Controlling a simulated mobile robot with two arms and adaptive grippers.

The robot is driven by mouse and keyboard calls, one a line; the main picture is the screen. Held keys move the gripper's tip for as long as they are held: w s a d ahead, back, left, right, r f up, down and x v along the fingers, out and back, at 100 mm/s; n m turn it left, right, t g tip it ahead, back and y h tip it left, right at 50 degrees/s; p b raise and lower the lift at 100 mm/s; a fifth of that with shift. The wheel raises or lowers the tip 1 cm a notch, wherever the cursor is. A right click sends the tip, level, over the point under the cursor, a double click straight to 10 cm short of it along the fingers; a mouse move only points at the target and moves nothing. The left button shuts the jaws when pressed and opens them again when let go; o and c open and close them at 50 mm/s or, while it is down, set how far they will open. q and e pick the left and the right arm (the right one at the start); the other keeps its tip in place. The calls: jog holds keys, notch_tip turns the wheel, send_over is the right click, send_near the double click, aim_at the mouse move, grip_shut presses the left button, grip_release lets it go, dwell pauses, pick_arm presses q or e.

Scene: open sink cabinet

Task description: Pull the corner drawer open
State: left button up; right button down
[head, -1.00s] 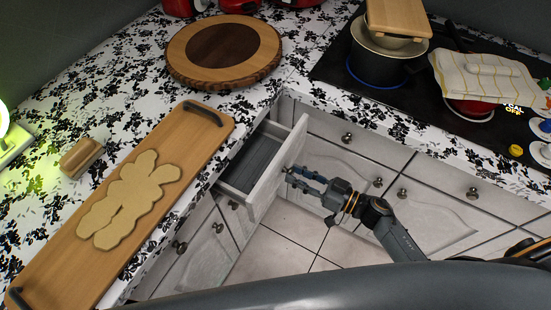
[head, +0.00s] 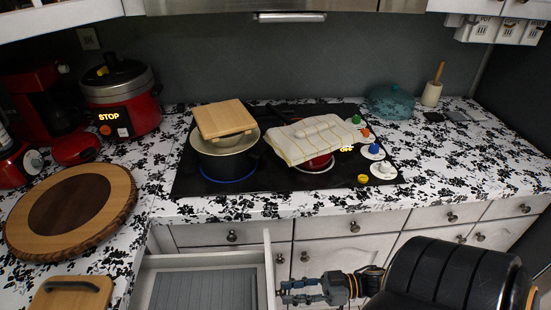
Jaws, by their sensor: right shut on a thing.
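The corner drawer (head: 205,290) stands pulled out at the bottom of the head view, left of centre. Its grey ridged inside shows, and its white front panel (head: 269,275) is on the right, seen nearly edge-on. My right gripper (head: 284,292) comes in from the right, with its fingertips at the outer face of that panel. It is shut on the drawer's knob, which the fingers hide. The lower part of the drawer is cut off by the picture's edge. My left gripper is not in view.
Closed cabinet fronts with knobs (head: 231,237) stand behind and right of the drawer. On the counter are a round wooden board (head: 105,205), a red cooker (head: 128,117), a pot (head: 228,165) on the black stove, and a towel-covered pan (head: 315,140).

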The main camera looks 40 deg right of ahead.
jog(key=shift+s+d, duration=0.35)
jog(key=shift+d, duration=0.05)
jog(key=c, duration=1.1)
grip_release()
jog(key=v, duration=1.2)
